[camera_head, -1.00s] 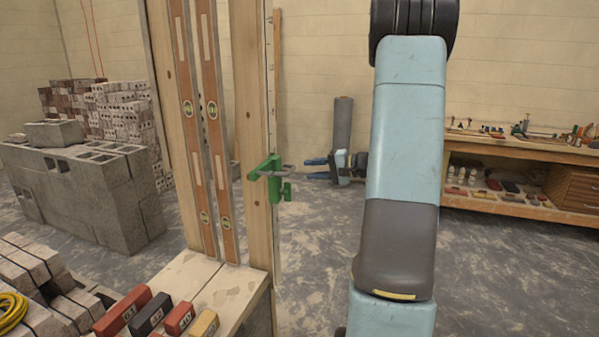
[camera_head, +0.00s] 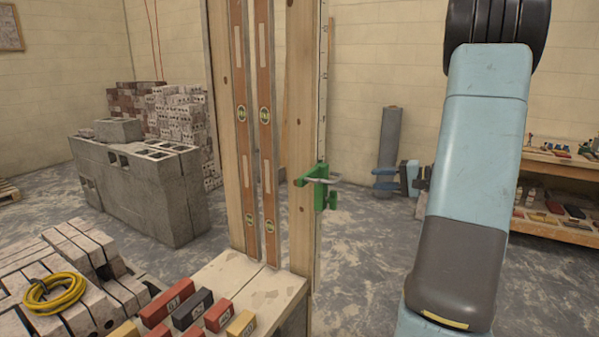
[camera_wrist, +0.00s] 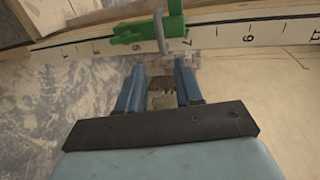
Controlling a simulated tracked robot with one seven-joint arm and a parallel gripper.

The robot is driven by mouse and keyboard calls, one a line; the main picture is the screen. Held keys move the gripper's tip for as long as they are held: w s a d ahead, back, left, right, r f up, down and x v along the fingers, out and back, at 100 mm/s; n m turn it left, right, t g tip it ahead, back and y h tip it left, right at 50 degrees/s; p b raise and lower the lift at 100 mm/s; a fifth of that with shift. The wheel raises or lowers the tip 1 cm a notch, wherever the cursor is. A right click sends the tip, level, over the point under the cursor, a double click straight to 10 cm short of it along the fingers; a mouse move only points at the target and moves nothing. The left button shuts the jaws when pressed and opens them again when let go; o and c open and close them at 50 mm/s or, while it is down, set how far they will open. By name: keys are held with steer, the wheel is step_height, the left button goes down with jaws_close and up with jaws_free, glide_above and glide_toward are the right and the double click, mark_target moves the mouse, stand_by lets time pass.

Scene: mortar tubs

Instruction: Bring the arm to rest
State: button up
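My arm (camera_head: 480,150) stands upright at the right of the head view. My gripper (camera_head: 377,178) points left from behind it, toward the wooden post. In the wrist view my gripper (camera_wrist: 160,68) shows two blue fingers with a gap between them, and they hold nothing. A green clamp (camera_head: 324,194) with a grey bar sits on the post (camera_head: 300,130), left of the fingers and apart from them in the head view. In the wrist view the clamp (camera_wrist: 148,32) appears just beyond the fingertips, beside a numbered scale (camera_wrist: 95,48).
Two orange levels (camera_head: 265,150) stand against the wooden frame. Labelled blocks (camera_head: 192,309) and a coil of yellow hose (camera_head: 55,290) are at the lower left. Grey concrete blocks (camera_head: 140,190) stand behind. A workbench (camera_head: 560,165) is at right. Floor shows between post and arm.

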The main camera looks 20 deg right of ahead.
steer(key=shift+a, duration=0.1)
steer(key=s+a+r+n+g+h, duration=0.15)
steer(key=s+a+g, duration=0.25)
steer(key=a, duration=0.5)
steer(key=s+a+r+n+g, duration=0.3)
steer(key=s+a, duration=0.2)
steer(key=a, duration=0.5)
steer(key=s+a+r+n+h, duration=0.1)
steer(key=s+a+h, duration=0.1)
steer(key=s, duration=0.3)
steer(key=s+a+r+n+h, duration=0.1)
steer(key=s+a+n+h, duration=0.1)
steer(key=s+h, duration=0.2)
steer(key=s+a+r+n+t+h, duration=0.1)
steer(key=s+a+n+h, duration=0.1)
steer(key=s, duration=0.5)
steer(key=shift+s+r+h, duration=0.15)
steer(key=shift+s+h, duration=0.2)
steer(key=shift+h, duration=0.2)
